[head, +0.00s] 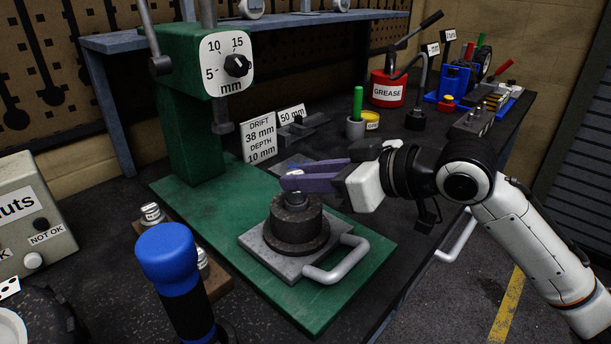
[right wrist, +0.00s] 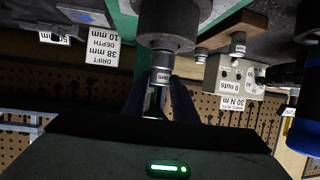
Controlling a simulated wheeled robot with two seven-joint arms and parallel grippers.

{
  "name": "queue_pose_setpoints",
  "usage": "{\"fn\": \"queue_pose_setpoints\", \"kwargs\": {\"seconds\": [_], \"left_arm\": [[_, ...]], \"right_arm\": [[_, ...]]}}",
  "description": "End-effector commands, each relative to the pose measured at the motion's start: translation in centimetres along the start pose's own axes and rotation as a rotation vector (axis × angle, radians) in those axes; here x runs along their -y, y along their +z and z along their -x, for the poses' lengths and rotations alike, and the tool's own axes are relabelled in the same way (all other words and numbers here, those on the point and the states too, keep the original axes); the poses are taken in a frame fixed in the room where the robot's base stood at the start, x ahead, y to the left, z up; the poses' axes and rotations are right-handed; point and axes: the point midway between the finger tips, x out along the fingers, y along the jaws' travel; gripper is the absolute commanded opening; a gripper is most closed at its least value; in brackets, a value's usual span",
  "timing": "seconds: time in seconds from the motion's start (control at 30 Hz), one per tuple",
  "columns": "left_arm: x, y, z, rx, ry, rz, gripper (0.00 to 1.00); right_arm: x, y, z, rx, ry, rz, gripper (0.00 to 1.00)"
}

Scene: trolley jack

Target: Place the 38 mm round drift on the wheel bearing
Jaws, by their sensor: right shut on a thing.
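My right gripper (head: 288,180) comes in from the right with its purple fingers above the dark round hub that appears to be the wheel bearing (head: 297,226). In the right wrist view, the gripper (right wrist: 162,88) is shut on a short silver cylinder, the drift (right wrist: 161,68); its label ends in "mm" and the number is not readable. The drift's far end meets or nearly meets the dark hub (right wrist: 168,25); I cannot tell if they touch. In the head view the fingers hide part of the drift. My left gripper is not in view.
The hub sits on a grey plate with a handle (head: 338,262), on the green press base (head: 178,186). The press ram (head: 222,127) is behind. A sign (head: 260,138) reads drift 38 mm, depth 10 mm. Other silver drifts (head: 151,213) stand left; a blue-topped tool (head: 167,258) stands in front.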

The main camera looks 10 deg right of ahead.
Motion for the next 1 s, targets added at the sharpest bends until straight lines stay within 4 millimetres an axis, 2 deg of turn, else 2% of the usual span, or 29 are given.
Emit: {"fn": "queue_pose_setpoints", "kwargs": {"seconds": [0.17, 0.2, 0.3, 0.67, 0.77, 1.0], "left_arm": [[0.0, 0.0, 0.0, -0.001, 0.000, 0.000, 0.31], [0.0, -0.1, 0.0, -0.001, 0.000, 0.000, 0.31], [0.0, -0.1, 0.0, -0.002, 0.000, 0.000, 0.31], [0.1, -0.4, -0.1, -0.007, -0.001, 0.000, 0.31], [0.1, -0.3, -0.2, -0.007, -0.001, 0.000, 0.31], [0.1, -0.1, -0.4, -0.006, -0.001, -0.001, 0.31]], "right_arm": [[0.0, 0.1, -0.1, -0.005, 0.000, 0.000, 0.00], [0.0, 0.3, -0.1, 0.001, 0.000, -0.001, 0.30], [0.0, 0.3, -0.1, 0.001, 0.000, -0.001, 0.44], [-0.1, -0.1, 0.2, 0.000, 0.001, 0.000, 0.44], [-0.2, 0.1, 1.4, 0.002, 0.003, 0.000, 0.44], [-0.1, 0.2, 6.6, 0.004, 0.006, 0.004, 0.44]]}}
